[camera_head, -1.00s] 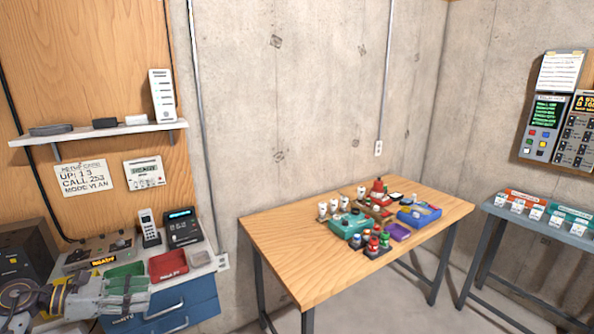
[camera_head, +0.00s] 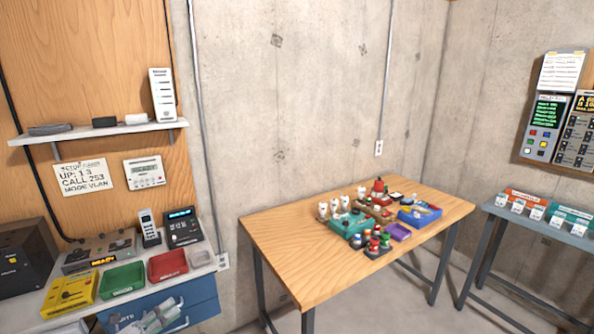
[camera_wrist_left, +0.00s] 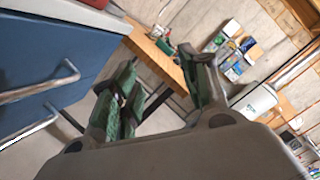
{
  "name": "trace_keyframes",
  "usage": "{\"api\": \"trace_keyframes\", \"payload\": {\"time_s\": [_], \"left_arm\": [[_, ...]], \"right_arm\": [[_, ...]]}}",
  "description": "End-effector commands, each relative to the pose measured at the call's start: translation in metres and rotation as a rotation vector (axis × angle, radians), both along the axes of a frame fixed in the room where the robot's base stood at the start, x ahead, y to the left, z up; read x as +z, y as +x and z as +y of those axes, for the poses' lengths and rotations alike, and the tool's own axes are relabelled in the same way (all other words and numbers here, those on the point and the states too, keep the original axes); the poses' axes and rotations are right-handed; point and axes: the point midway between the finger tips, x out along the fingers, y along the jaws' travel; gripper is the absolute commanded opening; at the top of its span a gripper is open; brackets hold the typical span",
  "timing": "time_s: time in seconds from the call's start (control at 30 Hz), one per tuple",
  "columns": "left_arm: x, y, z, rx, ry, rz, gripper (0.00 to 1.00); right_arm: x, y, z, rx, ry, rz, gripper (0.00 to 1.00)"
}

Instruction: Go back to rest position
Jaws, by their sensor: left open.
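My left gripper (camera_head: 150,319) shows at the bottom left of the head view, low in front of the blue drawer cabinet (camera_head: 196,298). In the left wrist view its green-padded fingers (camera_wrist_left: 160,95) are spread apart with nothing between them. The cabinet's blue front and metal handles fill the left of that view, beside the gripper. My right gripper is not in view.
A white counter above the drawers holds a green tray (camera_head: 122,280), a red tray (camera_head: 167,265), a yellow box (camera_head: 70,293) and a phone (camera_head: 149,228). A wooden table (camera_head: 290,262) with several small items stands at the middle, a grey table (camera_head: 549,229) at right.

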Motion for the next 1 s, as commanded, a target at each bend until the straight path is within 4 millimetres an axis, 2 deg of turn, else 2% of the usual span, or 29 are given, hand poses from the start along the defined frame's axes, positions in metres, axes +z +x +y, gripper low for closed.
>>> {"api": "trace_keyframes", "payload": {"time_s": [0.03, 0.23, 0.47, 0.6, 0.77, 1.0], "left_arm": [[-0.022, 0.0, 0.0, 0.04, -0.073, 0.058, 0.45], [-0.106, -0.004, 0.005, 0.215, -0.349, 0.286, 0.45], [-0.204, -0.03, 0.004, 0.407, -0.603, 0.531, 0.45], [-0.26, -0.056, 0.001, 0.521, -0.725, 0.666, 0.45], [-0.32, -0.091, -0.006, 0.653, -0.847, 0.813, 0.45], [-0.4, -0.156, -0.021, 0.853, -0.998, 1.017, 0.45]], "right_arm": [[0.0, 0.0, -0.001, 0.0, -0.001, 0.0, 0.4], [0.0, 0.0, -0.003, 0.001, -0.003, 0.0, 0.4], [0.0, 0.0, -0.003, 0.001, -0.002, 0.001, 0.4], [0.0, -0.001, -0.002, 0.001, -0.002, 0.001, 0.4], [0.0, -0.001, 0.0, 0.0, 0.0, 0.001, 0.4], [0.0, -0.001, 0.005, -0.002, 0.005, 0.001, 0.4]]}}
